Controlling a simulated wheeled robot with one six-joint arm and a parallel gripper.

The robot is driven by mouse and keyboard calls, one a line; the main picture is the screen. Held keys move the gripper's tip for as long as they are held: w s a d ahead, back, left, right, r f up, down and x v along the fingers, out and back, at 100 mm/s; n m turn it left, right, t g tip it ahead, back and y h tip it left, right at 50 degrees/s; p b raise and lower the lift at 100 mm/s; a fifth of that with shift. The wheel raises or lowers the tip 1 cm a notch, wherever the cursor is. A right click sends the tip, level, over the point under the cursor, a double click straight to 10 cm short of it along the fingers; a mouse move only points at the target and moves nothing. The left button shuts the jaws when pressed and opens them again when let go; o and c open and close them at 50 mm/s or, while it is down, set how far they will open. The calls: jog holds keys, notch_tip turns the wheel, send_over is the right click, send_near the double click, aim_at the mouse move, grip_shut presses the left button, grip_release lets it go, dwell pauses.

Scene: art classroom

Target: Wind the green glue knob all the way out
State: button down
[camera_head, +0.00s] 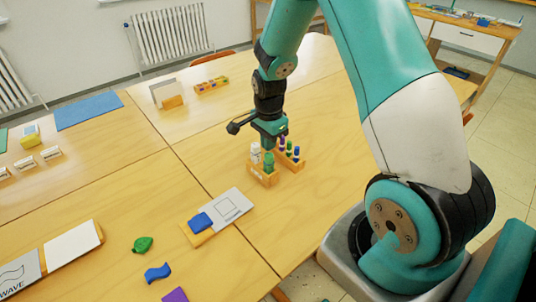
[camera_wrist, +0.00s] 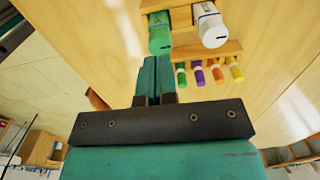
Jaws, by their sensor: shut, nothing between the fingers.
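A green glue stick (camera_head: 269,163) stands in a small wooden holder (camera_head: 264,180), with a white glue stick (camera_head: 255,153) to its left. In the wrist view the green glue stick (camera_wrist: 160,32) shows its end facing my fingertips, and the white one (camera_wrist: 211,25) is at its right. My gripper (camera_head: 268,147) points down just above the green glue stick. In the wrist view my gripper (camera_wrist: 154,60) has its fingers together and empty, by the end of the green stick. I cannot tell whether they touch it. The knob is not clearly distinguishable.
A second wooden holder (camera_head: 293,165) with several coloured markers stands close at the right. A card with a blue block (camera_head: 201,221) lies in front. A green piece (camera_head: 143,244) and a blue wavy piece (camera_head: 158,272) lie front left. The table right of the holders is clear.

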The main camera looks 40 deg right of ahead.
jog(key=shift+f+b, duration=0.85)
jog(key=shift+f, duration=0.45)
dwell(0.6)
jog(key=shift+r, duration=0.25)
jog(key=shift+r+p, duration=0.35)
jog(key=shift+p, duration=0.25)
jog(key=c, duration=1.8)
grip_release()
jog(key=shift+c, duration=0.2)
jog(key=o, duration=1.8)
jog(key=shift+c, duration=0.2)
